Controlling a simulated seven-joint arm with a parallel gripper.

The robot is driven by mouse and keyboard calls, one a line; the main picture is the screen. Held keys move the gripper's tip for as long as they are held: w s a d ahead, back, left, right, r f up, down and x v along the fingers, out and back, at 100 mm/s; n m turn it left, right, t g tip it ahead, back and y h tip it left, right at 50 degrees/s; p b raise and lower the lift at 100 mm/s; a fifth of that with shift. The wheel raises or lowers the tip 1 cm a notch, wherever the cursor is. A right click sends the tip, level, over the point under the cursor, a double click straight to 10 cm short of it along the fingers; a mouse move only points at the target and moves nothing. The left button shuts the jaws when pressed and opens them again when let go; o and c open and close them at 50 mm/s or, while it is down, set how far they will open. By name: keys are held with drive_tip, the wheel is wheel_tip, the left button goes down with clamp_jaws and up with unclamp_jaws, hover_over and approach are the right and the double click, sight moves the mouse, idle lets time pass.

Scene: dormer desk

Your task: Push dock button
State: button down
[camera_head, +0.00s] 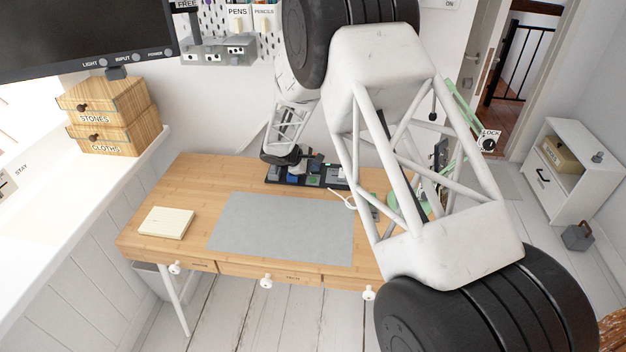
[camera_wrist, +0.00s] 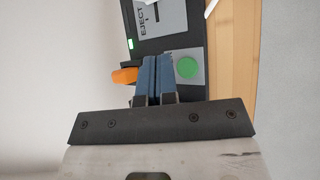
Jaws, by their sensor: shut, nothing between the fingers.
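The dock is a dark unit (camera_head: 325,183) at the back of the wooden desk, partly hidden by my arm in the head view. In the wrist view its black surface (camera_wrist: 172,46) carries a round green button (camera_wrist: 187,68) on a grey plate and a grey panel marked EJECT (camera_wrist: 173,14). A small green light (camera_wrist: 130,44) glows at its left edge. My gripper (camera_wrist: 154,58) is shut and empty, its blue fingers side by side just left of the green button in the picture. I cannot tell whether they touch the dock. In the head view my gripper (camera_head: 293,157) is over the dock's left part.
An orange thing (camera_wrist: 123,76) sits left of my fingers in the wrist view. On the desk (camera_head: 185,180) lie a grey mat (camera_head: 280,228) and a cream pad (camera_head: 166,223). A green lamp (camera_head: 462,100) stands at the right, partly behind my arm. The desk's left part is mostly clear.

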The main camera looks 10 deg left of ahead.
sight(315, 181)
drive_tip(key=shift+r, duration=1.6)
drive_tip(key=s+d+r+m+g+y, duration=0.3)
drive_tip(key=s+d+r+m, duration=0.6)
drive_tip(key=s+d+r, duration=1.45)
drive_tip(key=s+d+r+m+y, duration=0.1)
drive_tip(key=s+d+m, duration=0.1)
drive_tip(key=s, duration=0.8)
drive_tip(key=s+d+r+m+y, duration=0.2)
drive_tip(key=s+d+m, duration=0.1)
drive_tip(key=s, duration=0.7)
drive_tip(key=s+d+r+m+y, duration=0.1)
drive_tip(key=s+d+m, duration=0.1)
drive_tip(key=s, duration=0.8)
drive_tip(key=shift+s+d+r, duration=0.25)
drive_tip(key=shift+s+r, duration=0.1)
drive_tip(key=shift+s, duration=0.05)
